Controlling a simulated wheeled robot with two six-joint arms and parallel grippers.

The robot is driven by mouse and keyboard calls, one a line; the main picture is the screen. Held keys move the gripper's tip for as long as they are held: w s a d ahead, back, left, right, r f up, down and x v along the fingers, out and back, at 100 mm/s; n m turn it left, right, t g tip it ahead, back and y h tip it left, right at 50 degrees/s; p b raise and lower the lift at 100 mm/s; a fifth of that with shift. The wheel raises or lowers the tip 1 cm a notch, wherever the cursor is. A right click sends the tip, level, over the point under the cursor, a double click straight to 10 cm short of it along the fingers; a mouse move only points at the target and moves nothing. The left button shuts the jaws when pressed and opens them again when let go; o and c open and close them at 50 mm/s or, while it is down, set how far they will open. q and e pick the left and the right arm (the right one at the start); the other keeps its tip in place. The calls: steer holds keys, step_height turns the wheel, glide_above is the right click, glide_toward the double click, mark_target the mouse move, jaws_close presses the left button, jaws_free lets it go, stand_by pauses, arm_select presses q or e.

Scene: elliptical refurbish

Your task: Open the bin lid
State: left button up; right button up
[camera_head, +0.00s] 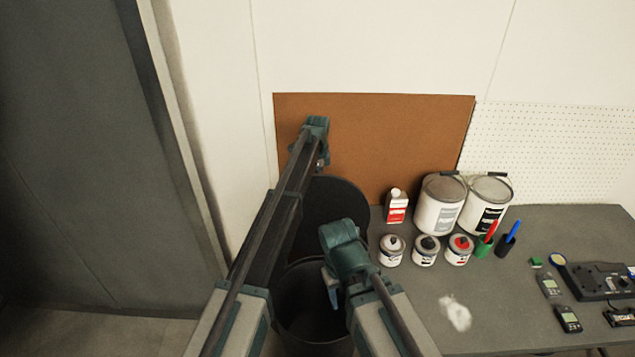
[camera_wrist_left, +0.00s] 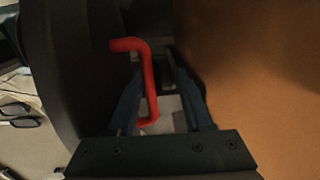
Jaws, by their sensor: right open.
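The black round bin (camera_head: 312,318) stands left of the workbench, and its mouth shows. Its dark round lid (camera_head: 345,200) is raised behind the mouth and leans up toward the brown board. In the left wrist view, a red bent handle (camera_wrist_left: 148,80) stands out beside the dark lid surface (camera_wrist_left: 75,65). My left gripper (camera_wrist_left: 160,78) has its fingers apart, with the handle between them; I cannot tell whether they touch it. In the head view its fingers are hidden behind the lid. My right gripper (camera_head: 333,288) is open and empty above the bin mouth, partly hidden by its wrist.
The grey workbench (camera_head: 405,285) on the right holds paint buckets (camera_head: 438,208), small cans (camera_head: 427,250), a red-and-white bottle (camera_head: 397,207), markers and meters. The brown board (camera_head: 400,130) stands close behind the lid. A grey panel (camera_head: 75,150) is at far left.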

arm_select(q)
steer(key=shift+w+f, duration=0.1)
steer(key=shift+w, duration=0.3)
step_height(320, 180, up, 14)
steer(key=s+p, duration=0.1)
steer(key=p, duration=1.4)
steer(key=shift+s, duration=0.25)
